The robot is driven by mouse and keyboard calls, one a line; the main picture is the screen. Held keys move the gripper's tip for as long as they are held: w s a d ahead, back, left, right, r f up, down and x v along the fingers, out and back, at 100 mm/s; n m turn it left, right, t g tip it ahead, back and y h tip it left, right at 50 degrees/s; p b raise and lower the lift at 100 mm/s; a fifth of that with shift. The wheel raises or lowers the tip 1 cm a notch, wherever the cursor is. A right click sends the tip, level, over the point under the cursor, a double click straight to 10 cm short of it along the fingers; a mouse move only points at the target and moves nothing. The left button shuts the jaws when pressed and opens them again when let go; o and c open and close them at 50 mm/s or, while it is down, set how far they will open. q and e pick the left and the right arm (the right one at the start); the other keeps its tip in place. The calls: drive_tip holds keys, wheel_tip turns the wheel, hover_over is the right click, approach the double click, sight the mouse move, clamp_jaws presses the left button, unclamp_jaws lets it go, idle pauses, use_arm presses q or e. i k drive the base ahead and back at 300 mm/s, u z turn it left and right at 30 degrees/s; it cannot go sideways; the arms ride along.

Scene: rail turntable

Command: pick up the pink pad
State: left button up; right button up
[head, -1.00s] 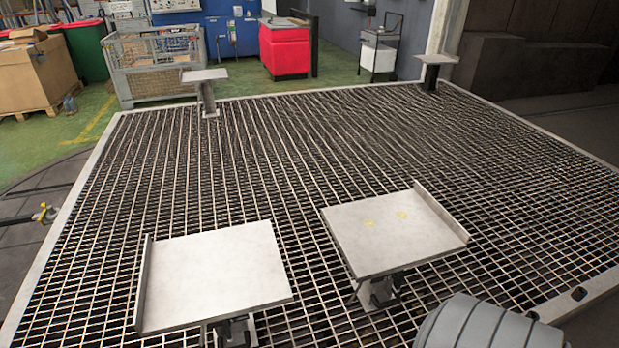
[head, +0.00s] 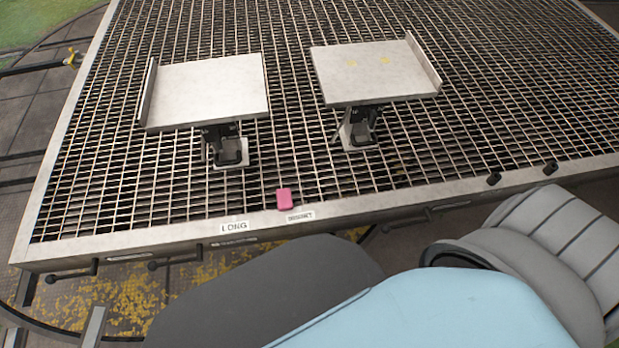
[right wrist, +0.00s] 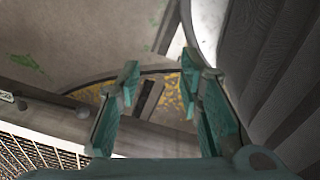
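The pink pad (head: 284,199) is a small rounded block in the head view. It sits at the near edge of the grated platform, on or beside its metal rim, just above the two white labels. My right gripper (right wrist: 158,95) shows in the right wrist view with its two teal fingers apart and nothing between them. The pad does not show in that view. My left gripper is in neither view. No gripper is seen near the pad.
Two pale plates on posts, the left plate (head: 206,90) and the right plate (head: 372,72), stand on the grating behind the pad. The labels, one reading LONG (head: 234,227), lie on the rim. Short handles (head: 175,260) stick out below the rim.

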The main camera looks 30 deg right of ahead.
sight(284, 200)
drive_tip(key=u, duration=1)
drive_tip(key=i, duration=1.2)
drive_tip(key=z, duration=4.05)
